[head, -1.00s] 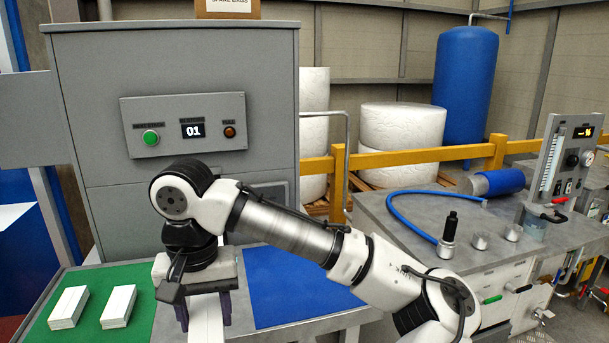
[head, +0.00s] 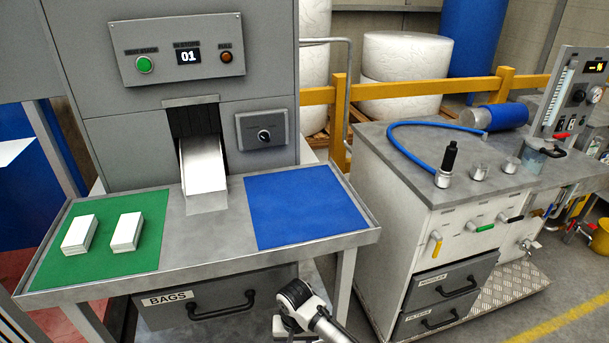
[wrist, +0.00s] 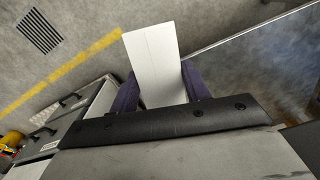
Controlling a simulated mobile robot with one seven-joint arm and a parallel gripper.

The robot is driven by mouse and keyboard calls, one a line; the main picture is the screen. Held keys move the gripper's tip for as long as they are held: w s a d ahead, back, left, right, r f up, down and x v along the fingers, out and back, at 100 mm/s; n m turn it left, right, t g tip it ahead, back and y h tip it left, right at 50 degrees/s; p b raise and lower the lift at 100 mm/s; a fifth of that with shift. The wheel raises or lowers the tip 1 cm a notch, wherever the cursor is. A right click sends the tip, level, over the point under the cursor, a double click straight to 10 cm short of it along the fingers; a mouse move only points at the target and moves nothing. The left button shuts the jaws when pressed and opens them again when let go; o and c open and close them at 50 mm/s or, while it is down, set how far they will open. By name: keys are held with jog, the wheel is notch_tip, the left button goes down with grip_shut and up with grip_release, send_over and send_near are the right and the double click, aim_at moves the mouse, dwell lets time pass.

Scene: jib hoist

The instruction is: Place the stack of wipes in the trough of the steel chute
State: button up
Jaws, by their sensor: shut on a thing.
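My gripper (wrist: 159,82) is shut on a white stack of wipes (wrist: 152,52), which sticks out beyond the dark fingers in the wrist view. My gripper and this stack do not show in the head view now. The steel chute (head: 207,202) comes out of the grey machine onto the back of the bench, sloping down to the front. Its trough looks bright white; I cannot tell whether that is lit metal or something lying in it. Two more white stacks (head: 80,234) (head: 127,231) lie apart on the green mat (head: 58,262).
A blue mat (head: 305,205) lies bare on the bench right of the chute. The bench has a raised rim (head: 190,285). A cabinet with fittings and a blue hose (head: 405,150) stands to the right, with a floor gap between.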

notch_tip(320, 180, down, 8)
jog(key=w+d, duration=0.1)
jog(key=d, duration=0.1)
jog(key=shift+r, duration=0.25)
jog(key=shift+w+a, duration=0.1)
jog(key=shift+a, duration=0.05)
dwell(0.9)
